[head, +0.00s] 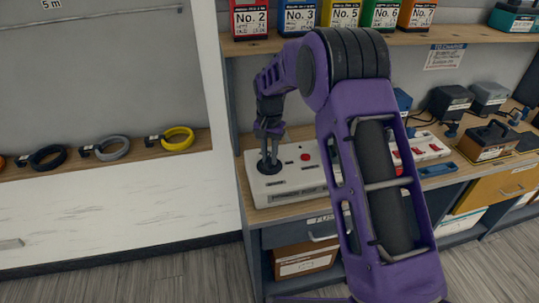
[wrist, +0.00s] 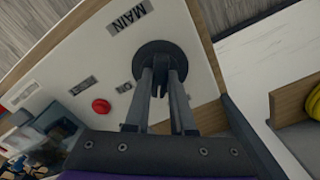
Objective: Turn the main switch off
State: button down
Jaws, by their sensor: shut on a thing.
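The main switch (head: 269,167) is a black round knob at the left end of a pale panel (head: 290,188) on the workbench. In the wrist view the switch's black disc (wrist: 165,50) sits beside a MAIN label (wrist: 130,15). An ON label (wrist: 124,87) and a second, blurred label (wrist: 82,83) lie nearby on the panel. My gripper (head: 270,150) reaches down onto the switch from above. In the wrist view my gripper (wrist: 163,78) has both fingers at the middle of the disc, shut on the switch. The fingers hide the grip part, so its exact angle is unclear.
A red button (head: 305,157) stands on the panel close to my gripper; the wrist view shows it too (wrist: 101,105). My arm hides part of the bench. Dark chargers (head: 450,102) stand at right. Coloured boxes (head: 297,17) fill the shelf above. Cable coils (head: 177,139) lie at left.

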aim_at(270, 158)
jog(key=n, duration=0.7)
dwell(0.6)
jog(key=c, duration=0.8)
grip_release()
jog(key=shift+o, duration=0.2)
jog(key=shift+r, duration=0.1)
notch_tip(270, 158, up, 17)
jog(key=p, duration=0.1)
jog(key=shift+r, duration=0.15)
